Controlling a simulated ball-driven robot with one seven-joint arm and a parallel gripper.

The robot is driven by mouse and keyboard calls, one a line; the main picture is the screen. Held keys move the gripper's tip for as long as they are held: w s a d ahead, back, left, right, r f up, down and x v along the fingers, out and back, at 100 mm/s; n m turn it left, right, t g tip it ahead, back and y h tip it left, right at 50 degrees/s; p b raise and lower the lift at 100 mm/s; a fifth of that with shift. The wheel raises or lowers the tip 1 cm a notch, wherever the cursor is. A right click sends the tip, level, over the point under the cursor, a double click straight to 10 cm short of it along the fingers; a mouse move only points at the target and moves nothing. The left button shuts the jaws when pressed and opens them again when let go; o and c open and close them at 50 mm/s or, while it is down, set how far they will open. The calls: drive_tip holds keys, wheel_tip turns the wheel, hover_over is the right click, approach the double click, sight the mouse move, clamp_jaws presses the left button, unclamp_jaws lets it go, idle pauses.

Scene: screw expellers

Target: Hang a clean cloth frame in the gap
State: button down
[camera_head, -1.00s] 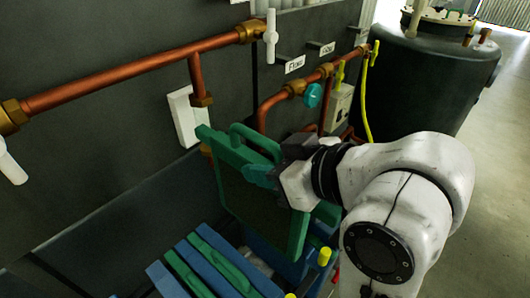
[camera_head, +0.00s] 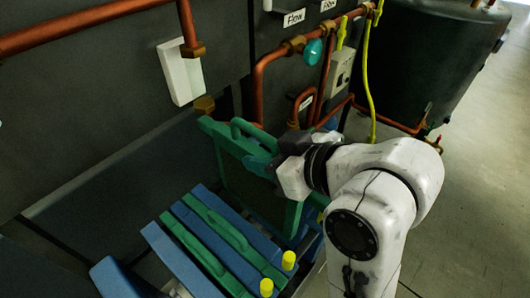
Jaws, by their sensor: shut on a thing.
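My gripper (camera_head: 264,166) is shut on a green cloth frame (camera_head: 252,196), near its upper right side. The frame hangs upright, with a dark green panel and a raised handle on its top edge. It is just behind the row of frames, and its lower edge is hidden. In the row, blue frames (camera_head: 172,262) and green frames (camera_head: 206,262) lie side by side, seen from above. A dark gap parts the row from a blue piece (camera_head: 115,279) at the lower left. More blue (camera_head: 312,216) shows behind the held frame, partly covered by my arm.
Two yellow knobs (camera_head: 288,260) stand at the row's near right end. Copper pipes (camera_head: 262,90) and a white box (camera_head: 181,73) are on the dark wall behind. A yellow hose (camera_head: 368,90) hangs by a dark tank (camera_head: 440,60). Clear floor (camera_head: 480,190) lies at the right.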

drive_tip(key=b, duration=0.4)
hover_over(266, 207)
drive_tip(key=w, duration=0.2)
wheel_tip(266, 207, down, 4)
drive_tip(key=shift+a+f+b, duration=0.15)
drive_tip(key=shift+f+b, duration=3.05)
drive_tip(key=shift+f, duration=2.55)
drive_tip(key=c, duration=0.7)
unclamp_jaws()
drive_tip(key=shift+f, duration=0.1)
drive_tip(key=shift+s, duration=0.1)
